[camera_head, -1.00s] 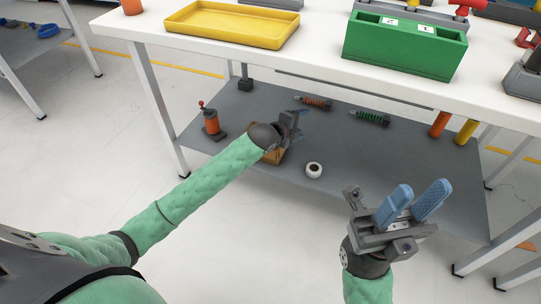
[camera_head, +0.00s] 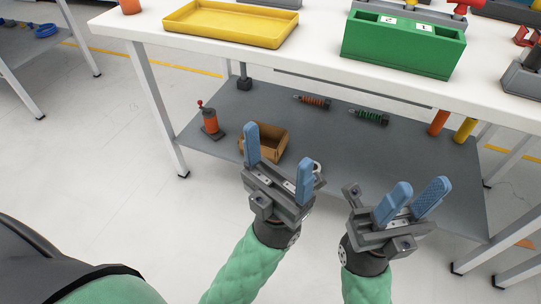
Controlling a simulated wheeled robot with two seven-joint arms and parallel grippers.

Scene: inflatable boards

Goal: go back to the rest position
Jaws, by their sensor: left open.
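My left gripper (camera_head: 278,165) is in the lower middle of the head view, with its two blue fingers spread wide and nothing between them. It is in front of the lower shelf and partly covers a white roll (camera_head: 317,168). My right gripper (camera_head: 411,204) is to the right of it, pointing up, with its blue fingers apart by a smaller gap and nothing between them.
The white table (camera_head: 310,62) holds a yellow tray (camera_head: 228,40) and a green box (camera_head: 405,58). On its grey lower shelf (camera_head: 400,150) are a cardboard box (camera_head: 275,134), an orange bottle-like object (camera_head: 210,122) and two spring-like parts, orange (camera_head: 313,102) and green (camera_head: 369,117).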

